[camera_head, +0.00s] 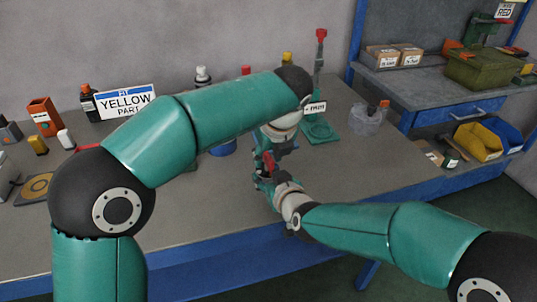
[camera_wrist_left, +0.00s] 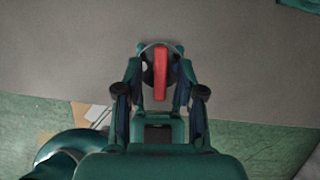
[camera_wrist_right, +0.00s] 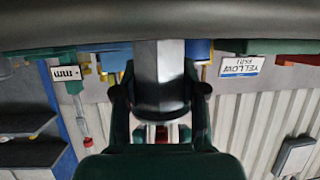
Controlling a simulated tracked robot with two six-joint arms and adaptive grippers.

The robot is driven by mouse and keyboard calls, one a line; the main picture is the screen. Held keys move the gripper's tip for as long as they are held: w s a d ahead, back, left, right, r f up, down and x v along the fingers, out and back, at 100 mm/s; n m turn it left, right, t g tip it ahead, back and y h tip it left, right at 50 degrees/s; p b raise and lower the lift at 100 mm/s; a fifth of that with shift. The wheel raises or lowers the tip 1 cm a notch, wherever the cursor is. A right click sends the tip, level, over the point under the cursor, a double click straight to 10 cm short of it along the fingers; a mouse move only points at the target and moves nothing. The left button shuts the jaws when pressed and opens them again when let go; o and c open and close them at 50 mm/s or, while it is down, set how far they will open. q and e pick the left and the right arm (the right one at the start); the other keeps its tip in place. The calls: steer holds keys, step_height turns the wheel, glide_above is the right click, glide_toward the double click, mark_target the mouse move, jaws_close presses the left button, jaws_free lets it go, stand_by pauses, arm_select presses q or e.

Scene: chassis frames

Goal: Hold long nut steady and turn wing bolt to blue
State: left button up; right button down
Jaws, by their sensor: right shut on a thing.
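The wing bolt's red wing (camera_wrist_left: 160,73) stands between the two fingers of my left gripper (camera_wrist_left: 160,52) in the left wrist view, with gaps on both sides. The left gripper is open around it. In the head view the red wing (camera_head: 269,160) shows small between my two grippers. My right gripper (camera_wrist_right: 160,105) is shut on the grey, faceted long nut (camera_wrist_right: 158,62) in the right wrist view. In the head view my right gripper (camera_head: 264,179) is just below the red wing. The nut is mostly hidden there, and no blue mark on it is clear.
A "YELLOW PART" sign (camera_head: 126,102), bottles and small parts stand along the back of the grey table (camera_head: 375,165). A green stand (camera_head: 319,130) and clear cup (camera_head: 368,120) are at right. A blue-framed shelf holds boxes and bins. The table's right front is clear.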

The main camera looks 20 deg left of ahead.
arm_select(q)
jaws_close()
steer(key=shift+n, duration=0.4)
steer(key=n+g, duration=0.1)
steer(key=n, duration=0.1)
steer(key=n+g+y, duration=0.1)
steer(key=n, duration=0.2)
steer(key=shift+w+d, duration=0.1)
steer(key=shift+w, duration=0.05)
steer(key=n+g, duration=0.1)
steer(key=n, duration=0.2)
steer(key=n+g, duration=0.1)
steer(key=n, duration=0.2)
steer(key=shift+f+y, duration=0.15)
steer(key=shift+y, duration=0.15)
steer(key=shift+g, duration=0.3)
steer(key=shift+c, duration=0.2)
jaws_free()
steer(key=shift+o, duration=0.2)
